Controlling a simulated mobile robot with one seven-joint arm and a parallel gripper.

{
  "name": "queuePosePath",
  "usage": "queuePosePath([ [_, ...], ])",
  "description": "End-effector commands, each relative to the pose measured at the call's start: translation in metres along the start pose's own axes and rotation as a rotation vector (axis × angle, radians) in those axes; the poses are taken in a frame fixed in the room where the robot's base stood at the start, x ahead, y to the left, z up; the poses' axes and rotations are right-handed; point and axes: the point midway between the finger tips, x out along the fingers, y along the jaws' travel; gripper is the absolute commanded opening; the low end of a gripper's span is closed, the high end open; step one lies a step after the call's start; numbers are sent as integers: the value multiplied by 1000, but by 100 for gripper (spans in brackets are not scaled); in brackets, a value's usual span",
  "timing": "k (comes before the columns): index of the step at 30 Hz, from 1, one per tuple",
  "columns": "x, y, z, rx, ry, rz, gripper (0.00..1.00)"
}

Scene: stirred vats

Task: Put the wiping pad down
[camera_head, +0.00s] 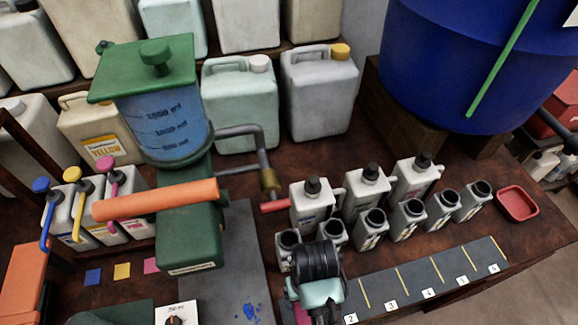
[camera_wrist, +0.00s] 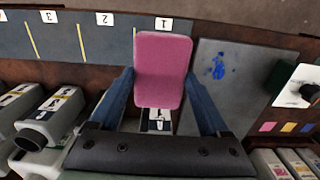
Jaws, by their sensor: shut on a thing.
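The pink wiping pad (camera_wrist: 163,55) is a flat rounded rectangle in the wrist view. My gripper (camera_wrist: 160,80) is shut on it, with a blue-grey finger at each side. The pad is in front of the numbered strip near label 1, left of the grey plate (camera_wrist: 235,115). It covers part of a labelled container behind it. I cannot tell its height above the surface. In the head view my wrist (camera_head: 318,275) is at the bottom centre and mostly hides the gripper and pad. Blue smears (camera_wrist: 218,68) lie on the grey plate; they also show in the head view (camera_head: 250,311).
Several small grey bottles (camera_head: 408,220) stand behind the numbered strip (camera_head: 410,285). A shallow red tray (camera_head: 518,203) sits at the far right. A green-lidded vat (camera_head: 165,120) with an orange-handled arm stands left. The grey plate (camera_head: 240,235) has free room.

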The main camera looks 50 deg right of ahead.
Motion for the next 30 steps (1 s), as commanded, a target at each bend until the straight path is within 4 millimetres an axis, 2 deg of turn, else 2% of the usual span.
queuePosePath([
  [6, 39, 0, 1, -1, -5, -1, 35],
  [13, 63, -1, 1, -2, -4, 0, 35],
  [18, 89, -1, 1, -2, -4, 0, 35],
  [22, 98, -1, 1, -2, -2, 0, 35],
  [30, 98, -1, 1, -3, -2, 0, 35],
])
